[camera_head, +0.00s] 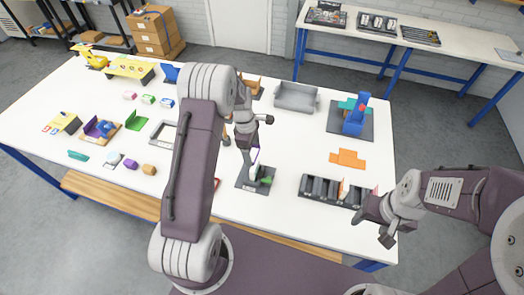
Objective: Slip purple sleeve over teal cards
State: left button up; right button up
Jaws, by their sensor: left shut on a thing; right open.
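My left gripper (247,141) points down above a dark stand (245,184) near the front middle of the white table. It is shut on a thin, pale piece with a purple edge (255,155), which looks like the purple sleeve and is seen almost edge-on. The stand holds an upright white and green piece (264,175), just below the held sleeve. Whether the two touch or overlap, I cannot tell. The teal cards are too small to make out clearly there. My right gripper (382,228) is open and empty at the table's front right edge.
A dark slotted rack (318,190) stands right of the stand. Behind it lie an orange flat piece (348,158) and a blue assembly on a dark base (338,120). A grey tray (296,97) is at the back. Several small coloured blocks lie on the left.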

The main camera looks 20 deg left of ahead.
pick_arm(q)
jog(key=shift+d+f+b, duration=0.2)
jog(key=shift+f+b, duration=1.7)
jog(key=shift+f, duration=0.15)
jog(key=shift+w+a+f+b, duration=0.1)
jog(key=shift+f+b, duration=0.25)
jog(key=shift+f, duration=0.35)
jog(key=shift+p, duration=0.4)
jog(key=shift+f+b, duration=0.9)
jog(key=shift+f, duration=0.4)
jog(key=o, duration=1.1)
jog(key=shift+c, duration=0.2)
